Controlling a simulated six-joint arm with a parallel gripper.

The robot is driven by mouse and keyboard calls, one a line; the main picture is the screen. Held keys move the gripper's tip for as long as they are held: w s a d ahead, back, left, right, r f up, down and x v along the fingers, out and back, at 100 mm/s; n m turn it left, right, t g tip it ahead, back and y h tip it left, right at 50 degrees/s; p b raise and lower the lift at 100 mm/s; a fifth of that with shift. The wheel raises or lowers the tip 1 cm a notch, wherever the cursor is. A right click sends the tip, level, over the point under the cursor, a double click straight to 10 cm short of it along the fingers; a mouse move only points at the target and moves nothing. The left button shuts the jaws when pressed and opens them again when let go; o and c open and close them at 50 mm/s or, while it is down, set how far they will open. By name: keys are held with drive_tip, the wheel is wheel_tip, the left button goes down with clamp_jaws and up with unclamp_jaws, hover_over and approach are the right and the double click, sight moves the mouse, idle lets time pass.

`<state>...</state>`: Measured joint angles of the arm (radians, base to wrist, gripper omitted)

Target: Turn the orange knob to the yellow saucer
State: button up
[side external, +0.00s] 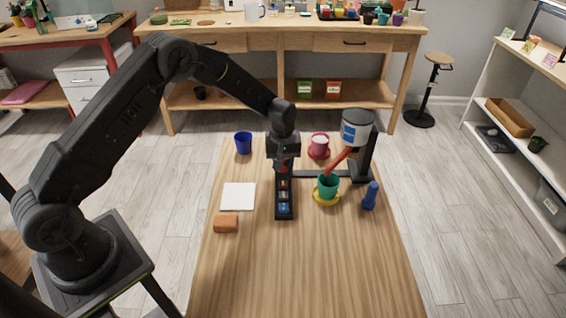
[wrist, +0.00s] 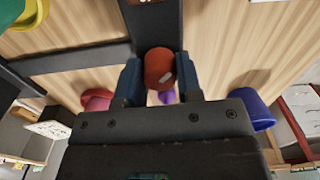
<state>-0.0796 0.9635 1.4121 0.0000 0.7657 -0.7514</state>
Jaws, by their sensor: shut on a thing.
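The orange knob (wrist: 158,64) stands between the two fingers of my gripper (wrist: 159,78) in the wrist view, with a pale mark on its face. In the side view my gripper (side external: 283,166) is low at the far end of a dark panel (side external: 284,214) and hides most of the knob. The yellow saucer (side external: 326,201) holds a teal pot (side external: 328,186) to the panel's right; the saucer also shows at the wrist view's top left corner (wrist: 30,12). A red spout (side external: 336,160) slants from a grey-white container (side external: 356,128) down towards the teal pot.
A pink pot (side external: 319,141) on a red saucer (side external: 319,155) and a blue pot (side external: 243,143) stand behind. A blue bottle (side external: 370,196) stands right. A white square (side external: 238,196) and brown block (side external: 226,223) lie left. The table's near part is clear.

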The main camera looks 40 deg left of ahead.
idle(0.4)
drive_tip(key=o, duration=0.9)
drive_tip(key=shift+o, duration=0.2)
drive_tip(key=shift+r, duration=0.15)
wheel_tip(320, 180, up, 14)
drive_tip(key=shift+f, duration=0.2)
